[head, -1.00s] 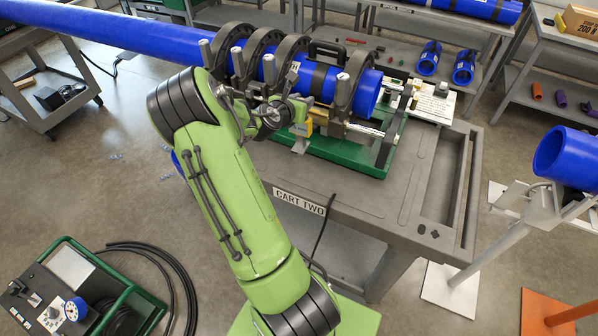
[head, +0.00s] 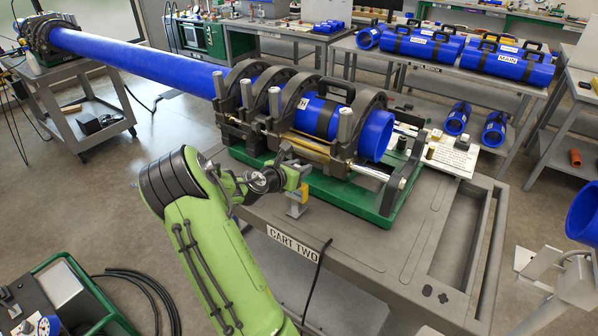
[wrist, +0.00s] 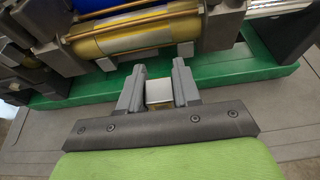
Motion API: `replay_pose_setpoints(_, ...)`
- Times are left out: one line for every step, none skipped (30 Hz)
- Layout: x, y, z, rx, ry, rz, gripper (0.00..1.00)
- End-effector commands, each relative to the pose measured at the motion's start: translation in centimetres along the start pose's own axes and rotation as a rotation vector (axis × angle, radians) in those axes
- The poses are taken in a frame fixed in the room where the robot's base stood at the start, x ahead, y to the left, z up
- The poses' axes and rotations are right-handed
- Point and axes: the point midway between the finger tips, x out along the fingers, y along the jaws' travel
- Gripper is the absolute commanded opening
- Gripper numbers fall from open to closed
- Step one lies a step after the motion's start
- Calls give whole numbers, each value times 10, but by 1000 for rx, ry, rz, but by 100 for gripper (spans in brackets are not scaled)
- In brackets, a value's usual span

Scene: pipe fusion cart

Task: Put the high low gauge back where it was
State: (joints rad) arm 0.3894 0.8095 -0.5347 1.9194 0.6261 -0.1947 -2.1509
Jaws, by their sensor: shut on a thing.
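My gripper (head: 299,186) is at the front of the fusion machine, over the front part of the cart top. It is shut on a small grey and yellow piece, which I take as the high low gauge (head: 297,209). The gauge hangs below the fingers near the cart's front edge; I cannot tell whether it touches the top. In the wrist view the fingers (wrist: 158,80) hold a pale, squarish block (wrist: 159,92) between them. Most of the gauge is hidden there.
The green machine base (head: 350,208) lies just behind the gripper. Clamp rings hold a long blue pipe (head: 140,53) above it. The grey cart top (head: 385,250) is clear at front right, beside a recessed tray (head: 464,250). A dark cable hangs over the front edge.

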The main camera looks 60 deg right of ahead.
Motion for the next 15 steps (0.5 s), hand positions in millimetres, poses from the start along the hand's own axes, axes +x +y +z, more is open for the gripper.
replay_pose_setpoints(0, 0, 2, 2, -2, 0, 5)
replay_pose_setpoints(-1, 0, 3, 2, -2, 0, 5)
replay_pose_setpoints(-1, 0, 3, 2, -2, 0, 5)
replay_pose_setpoints(-1, 0, 2, 2, -2, 0, 5)
replay_pose_setpoints(0, 0, 2, 1, -2, 0, 5)
replay_pose_setpoints(0, 0, 0, 1, -2, 0, 5)
replay_pose_setpoints(1, 0, -1, 0, -1, -1, 5)
replay_pose_setpoints(0, 0, -1, 0, 0, 0, 35)
replay_pose_setpoints(0, 0, -1, 1, 0, 0, 41)
replay_pose_setpoints(0, 0, -1, 1, 0, 0, 46)
replay_pose_setpoints(0, 0, -1, 1, 0, 0, 50)
replay_pose_setpoints(0, 0, -1, 1, 0, 0, 57)
replay_pose_setpoints(0, 0, -1, 1, 0, 0, 58)
replay_pose_setpoints(0, 0, -1, 1, 0, 0, 58)
replay_pose_setpoints(0, 0, -1, 1, 0, 0, 58)
